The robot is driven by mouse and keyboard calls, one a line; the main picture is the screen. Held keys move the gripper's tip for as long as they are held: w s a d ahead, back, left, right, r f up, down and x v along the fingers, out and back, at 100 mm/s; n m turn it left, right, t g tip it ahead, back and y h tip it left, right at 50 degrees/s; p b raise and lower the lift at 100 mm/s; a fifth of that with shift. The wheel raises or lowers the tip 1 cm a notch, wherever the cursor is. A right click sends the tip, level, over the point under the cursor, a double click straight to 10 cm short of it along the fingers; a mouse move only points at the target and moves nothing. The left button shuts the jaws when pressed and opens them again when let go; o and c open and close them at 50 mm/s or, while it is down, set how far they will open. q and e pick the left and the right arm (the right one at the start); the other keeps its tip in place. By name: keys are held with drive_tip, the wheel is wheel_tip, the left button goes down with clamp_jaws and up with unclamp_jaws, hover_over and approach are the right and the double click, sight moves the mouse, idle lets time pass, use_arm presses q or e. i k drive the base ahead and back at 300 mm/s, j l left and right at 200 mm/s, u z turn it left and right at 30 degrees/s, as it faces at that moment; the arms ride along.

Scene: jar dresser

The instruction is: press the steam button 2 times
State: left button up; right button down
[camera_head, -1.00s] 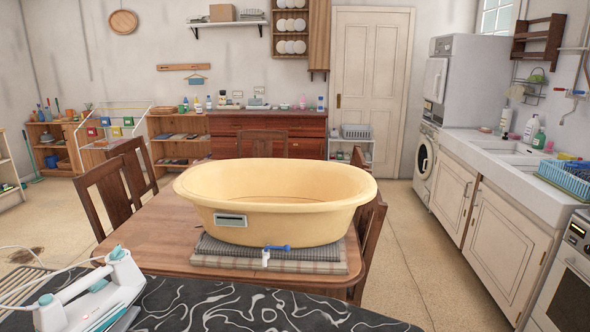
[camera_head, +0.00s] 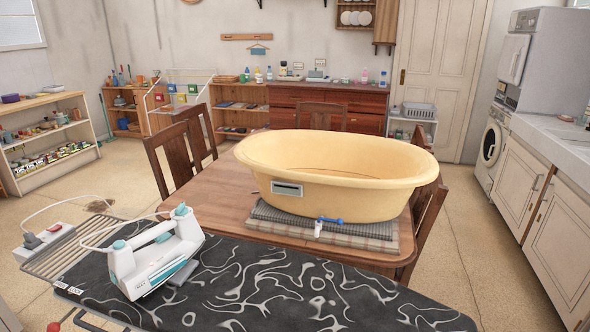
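A white and teal steam iron (camera_head: 156,252) rests at the left end of the ironing board (camera_head: 270,294), which has a black cover with white swirls. The iron has a teal knob on its top front and a teal part at its rear. A steam button cannot be made out for certain at this size. A white cord runs from the iron towards a white box at the left. Neither of my grippers is in view.
A yellow tub (camera_head: 340,195) stands on folded cloths on the wooden table (camera_head: 215,190) behind the board. Wooden chairs (camera_head: 172,160) stand around the table. A low shelf (camera_head: 45,140) with jars stands at the left. The floor between shelf and table is clear.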

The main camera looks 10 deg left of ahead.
sight(119, 245)
drive_tip(key=u, duration=1.25)
